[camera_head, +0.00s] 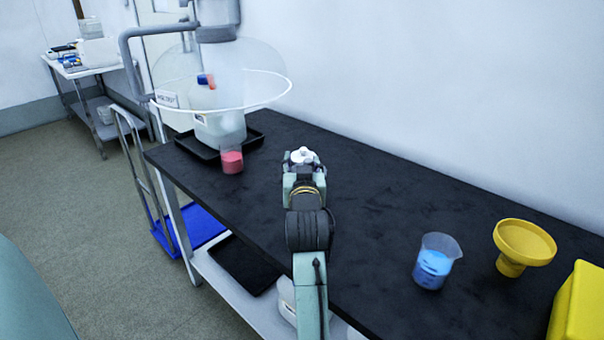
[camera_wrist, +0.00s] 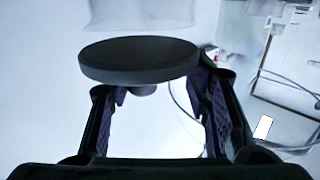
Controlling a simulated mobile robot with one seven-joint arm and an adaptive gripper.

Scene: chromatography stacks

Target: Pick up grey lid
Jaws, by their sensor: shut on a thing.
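The grey lid (camera_wrist: 140,60) is a dark round disc with a small knob under it in the wrist view. My gripper (camera_wrist: 158,92) is shut on the lid, with a finger at either side just below its rim. In the head view my gripper (camera_head: 303,165) is over the black bench top. The lid cannot be made out there, and my wrist and arm cover that area.
The black bench (camera_head: 400,215) holds a beaker of blue liquid (camera_head: 434,264), a yellow funnel (camera_head: 524,243) and a yellow box (camera_head: 578,305) at right. A pink-filled beaker (camera_head: 232,160) stands by a black tray (camera_head: 205,151) under a clear dome (camera_head: 262,75). Bench between is clear.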

